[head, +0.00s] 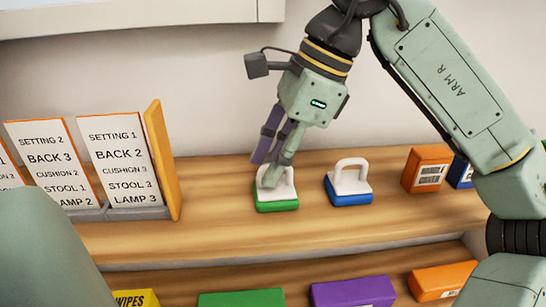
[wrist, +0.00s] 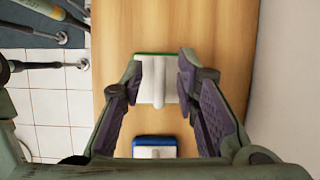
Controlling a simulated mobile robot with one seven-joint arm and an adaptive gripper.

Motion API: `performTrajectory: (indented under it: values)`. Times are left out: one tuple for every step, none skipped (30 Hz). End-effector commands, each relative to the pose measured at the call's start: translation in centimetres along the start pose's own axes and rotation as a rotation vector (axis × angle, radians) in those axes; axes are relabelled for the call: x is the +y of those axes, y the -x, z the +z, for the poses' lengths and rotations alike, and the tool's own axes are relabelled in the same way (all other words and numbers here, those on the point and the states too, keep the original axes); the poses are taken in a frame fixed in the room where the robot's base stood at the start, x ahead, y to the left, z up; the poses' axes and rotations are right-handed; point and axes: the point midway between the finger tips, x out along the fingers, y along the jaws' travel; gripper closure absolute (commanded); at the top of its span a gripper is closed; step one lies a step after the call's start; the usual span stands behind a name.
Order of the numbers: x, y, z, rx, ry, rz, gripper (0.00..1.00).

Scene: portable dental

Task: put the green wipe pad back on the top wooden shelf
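The green wipe pad (head: 277,207) has a green base and a white top with a white arched handle. It stands upright on the top wooden shelf (head: 225,220); in the wrist view (wrist: 157,98) only a thin green edge shows. My gripper (head: 270,170) is lowered over it. In the wrist view its two fingertips (wrist: 161,78) stand apart on either side of the handle, with gaps between them and the handle. The gripper is open. A finger hides part of the handle in the head view.
A blue wipe pad (head: 348,187) stands just right of the green one. Orange and blue boxes (head: 427,168) stand further right. A card holder (head: 125,213) with printed cards and an orange side panel is at the left. A lower shelf holds several coloured boxes (head: 353,291).

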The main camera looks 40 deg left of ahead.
Motion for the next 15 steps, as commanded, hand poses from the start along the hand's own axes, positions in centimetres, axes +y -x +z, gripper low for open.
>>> performTrajectory:
  values:
    - [0.0, 0.2, 0.1, 0.0, 0.0, 0.0, 0.71]
    - [0.0, 0.4, 0.2, 0.0, 0.0, 0.0, 0.71]
    - [-0.1, 0.6, 0.1, 0.0, -0.001, -0.002, 0.71]
    - [-0.1, 0.9, 0.1, -0.001, -0.002, -0.002, 0.71]
    - [-0.1, 1.3, 0.1, -0.001, -0.002, -0.002, 0.71]
    - [-0.1, 1.9, 0.1, 0.0, -0.002, -0.002, 0.71]
    - [-0.1, 2.5, 0.1, 0.0, -0.002, -0.002, 0.71]
    - [-0.1, 3.1, 0.1, -0.001, -0.003, -0.002, 0.71]
    - [-0.1, 4.0, 0.1, 0.0, -0.003, -0.003, 0.71]
    - [-0.1, 4.7, 0.1, 0.0, -0.003, -0.003, 0.71]
    - [-0.1, 5.3, 0.1, -0.001, -0.002, -0.003, 0.71]
    - [-0.1, 6.3, 0.1, 0.001, -0.003, -0.002, 0.71]
    - [-0.1, 7.0, 0.1, 0.0, -0.004, -0.003, 0.71]
    - [-0.1, 7.6, 0.1, 0.0, -0.003, -0.003, 0.71]
    - [0.0, 8.6, 0.1, 0.003, -0.006, -0.003, 0.71]
